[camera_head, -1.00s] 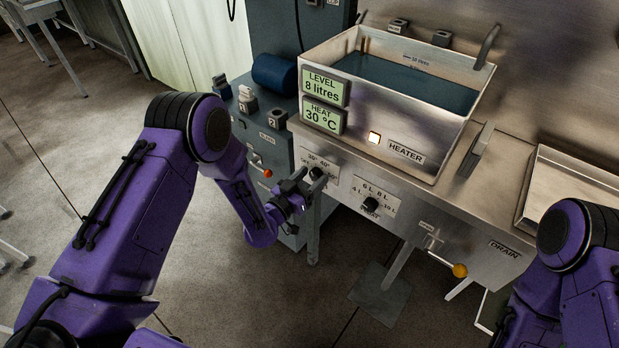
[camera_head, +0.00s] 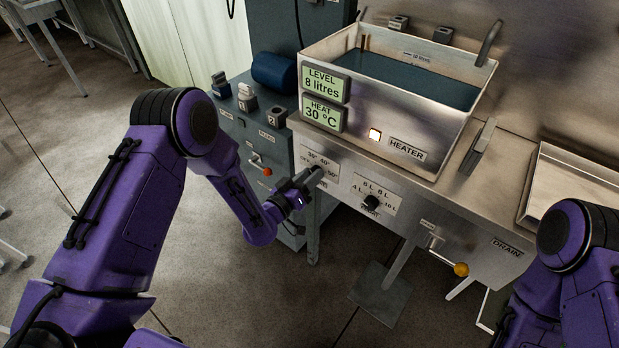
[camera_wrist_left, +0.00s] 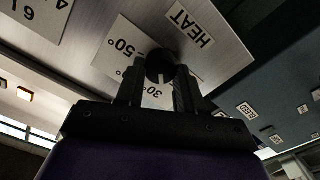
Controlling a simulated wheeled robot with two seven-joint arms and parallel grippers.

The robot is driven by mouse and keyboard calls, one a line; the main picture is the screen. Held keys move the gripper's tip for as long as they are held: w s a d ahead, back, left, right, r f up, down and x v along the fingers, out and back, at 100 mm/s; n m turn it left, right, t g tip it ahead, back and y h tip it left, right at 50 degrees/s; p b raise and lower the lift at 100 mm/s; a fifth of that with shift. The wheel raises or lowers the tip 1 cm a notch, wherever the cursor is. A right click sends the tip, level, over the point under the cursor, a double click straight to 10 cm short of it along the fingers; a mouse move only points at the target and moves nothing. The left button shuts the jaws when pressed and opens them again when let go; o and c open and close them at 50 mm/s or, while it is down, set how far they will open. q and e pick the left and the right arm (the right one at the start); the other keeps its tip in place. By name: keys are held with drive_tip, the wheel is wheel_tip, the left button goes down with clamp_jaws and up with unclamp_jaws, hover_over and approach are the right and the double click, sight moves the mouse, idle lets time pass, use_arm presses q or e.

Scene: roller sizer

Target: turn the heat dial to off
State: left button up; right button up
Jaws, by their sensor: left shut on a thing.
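The heat dial (camera_wrist_left: 160,66) is a dark round knob with a pale pointer mark, on a white scale plate on the steel front panel. My left gripper (camera_wrist_left: 160,88) is shut on the dial, one finger on each side. In the head view my left gripper (camera_head: 312,178) reaches the panel and hides the dial. The scale plate (camera_head: 331,168) shows 30°, 40° and 50° there; the off mark is hard to read. The heat display (camera_head: 323,115) reads 30 °C, and the heater lamp (camera_head: 375,135) glows. My right gripper is out of view; only my right arm shows.
The fill dial (camera_head: 371,202) sits on its litre scale to the right. A lever with a yellow ball (camera_head: 461,269) stands out near the drain label. A red-knobbed lever (camera_head: 267,171) is on the blue-grey cabinet at the left. The water-filled tank (camera_head: 420,85) stands above.

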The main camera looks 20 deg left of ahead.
use_arm(q)
drive_tip(key=n+b, duration=0.1)
drive_tip(key=n, duration=0.4)
drive_tip(key=shift+a+f+n, duration=0.1)
drive_tip(key=shift+n, duration=0.3)
idle(0.4)
drive_tip(key=o, duration=1)
drive_tip(key=shift+o, duration=0.2)
drive_tip(key=shift+s, duration=0.1)
drive_tip(key=b+v, duration=0.2)
drive_tip(key=v, duration=0.8)
drive_tip(key=shift+s, duration=0.15)
drive_tip(key=shift+a, duration=0.1)
